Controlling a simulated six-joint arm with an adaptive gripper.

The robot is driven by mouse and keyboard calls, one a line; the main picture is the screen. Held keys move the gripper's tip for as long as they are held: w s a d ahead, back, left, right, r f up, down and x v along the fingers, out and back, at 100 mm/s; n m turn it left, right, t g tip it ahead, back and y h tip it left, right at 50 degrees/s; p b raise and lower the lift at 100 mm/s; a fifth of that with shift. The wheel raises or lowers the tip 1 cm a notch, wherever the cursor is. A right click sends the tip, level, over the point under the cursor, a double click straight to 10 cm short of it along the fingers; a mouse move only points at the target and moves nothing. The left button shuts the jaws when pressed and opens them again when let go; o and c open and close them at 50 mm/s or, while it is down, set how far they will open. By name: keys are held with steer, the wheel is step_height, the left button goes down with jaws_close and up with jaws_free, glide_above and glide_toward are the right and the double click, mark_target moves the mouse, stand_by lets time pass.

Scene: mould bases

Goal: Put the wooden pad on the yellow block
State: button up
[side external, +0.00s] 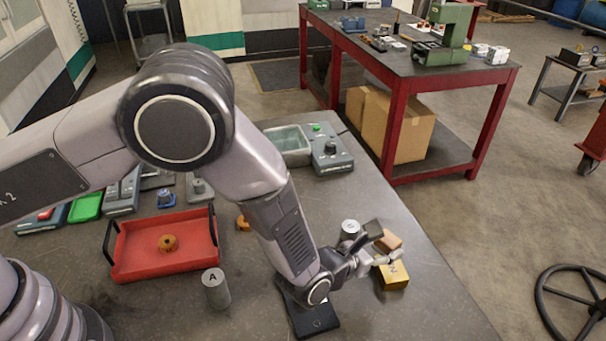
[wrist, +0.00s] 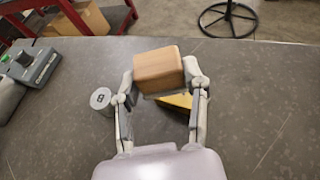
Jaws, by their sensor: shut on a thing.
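The wooden pad (side external: 391,240), a light brown block, is between the fingers of my gripper (side external: 381,244). In the wrist view the pad (wrist: 158,66) fills the space between the fingertips (wrist: 161,78), one finger on each side. The yellow block (side external: 395,279) stands on the table just in front of the pad in the side view, with a dark mark on top. In the wrist view only part of the yellow block (wrist: 178,101) shows, beneath the pad and partly hidden by it and the right finger. I cannot tell whether pad and block touch.
A grey cylinder (side external: 350,229) stands close by my gripper; it also shows in the wrist view (wrist: 102,101). Another cylinder marked A (side external: 216,290) and a red tray (side external: 135,272) are farther left. A dark flat plate (side external: 314,322) lies below my wrist. The table's right edge is near.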

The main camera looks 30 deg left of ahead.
mark_target(387, 271)
steer(key=w+f, duration=0.1)
steer(key=d+f, duration=0.1)
steer(key=shift+w+d+f, duration=0.3)
steer(key=shift+w+f, duration=0.05)
steer(key=shift+w, duration=0.05)
steer(key=shift+w+d+f, duration=0.15)
steer(key=shift+f, duration=1.65)
steer(key=shift+f, duration=0.15)
steer(key=o, duration=1.1)
steer(key=shift+o, duration=0.2)
